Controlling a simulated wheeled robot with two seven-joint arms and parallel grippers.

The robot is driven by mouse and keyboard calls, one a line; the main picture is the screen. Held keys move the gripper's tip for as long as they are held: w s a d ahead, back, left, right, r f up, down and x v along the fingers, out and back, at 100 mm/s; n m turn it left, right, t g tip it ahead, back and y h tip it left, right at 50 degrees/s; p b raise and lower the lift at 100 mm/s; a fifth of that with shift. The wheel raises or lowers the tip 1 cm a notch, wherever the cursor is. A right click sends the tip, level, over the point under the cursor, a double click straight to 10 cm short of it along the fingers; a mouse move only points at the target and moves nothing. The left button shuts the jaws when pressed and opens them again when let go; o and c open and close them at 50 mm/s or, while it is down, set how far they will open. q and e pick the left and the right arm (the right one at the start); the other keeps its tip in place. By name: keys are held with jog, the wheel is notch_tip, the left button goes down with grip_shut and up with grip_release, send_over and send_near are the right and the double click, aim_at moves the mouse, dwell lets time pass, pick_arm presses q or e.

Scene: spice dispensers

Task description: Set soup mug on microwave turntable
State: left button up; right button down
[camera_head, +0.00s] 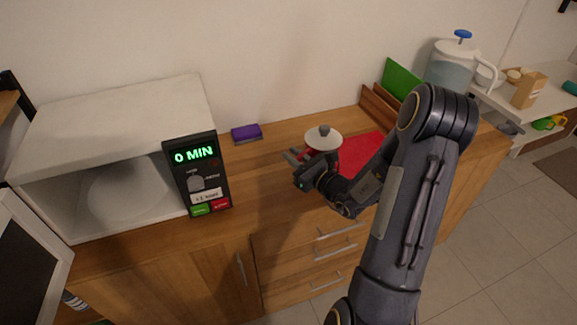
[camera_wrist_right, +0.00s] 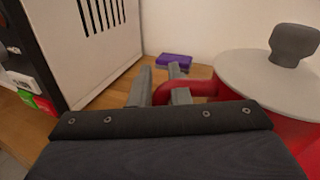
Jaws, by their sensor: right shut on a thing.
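The red soup mug (camera_wrist_right: 300,130) has a pale lid with a grey knob and stands by the red mat; in the head view its lid (camera_head: 323,139) shows over my right gripper. My right gripper (camera_head: 298,160) is shut on the mug's red handle (camera_wrist_right: 190,89), which passes between its fingers in the right wrist view. The white microwave (camera_head: 125,110) stands at the left with its door (camera_head: 30,250) swung open. Its dark panel (camera_head: 197,172) reads 0 MIN. My left gripper is not in view.
A purple sponge (camera_head: 246,133) lies on the wooden counter against the wall, between microwave and mug; it also shows in the right wrist view (camera_wrist_right: 173,61). A red mat (camera_head: 362,152), a green board (camera_head: 402,79) and a water jug (camera_head: 452,65) are to the right. Counter space before the sponge is clear.

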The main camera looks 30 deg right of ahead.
jog(key=w+f, duration=0.2)
jog(key=f, duration=0.1)
jog(key=w+f, duration=0.1)
jog(key=shift+w+d+f, duration=0.25)
jog(key=shift+w+f, duration=0.1)
jog(key=shift+w, duration=0.05)
notch_tip(320, 180, down, 4)
jog(key=shift+w+r, duration=0.15)
jog(key=shift+r, duration=0.1)
jog(key=c, duration=1.4)
grip_release()
jog(key=shift+o, duration=0.2)
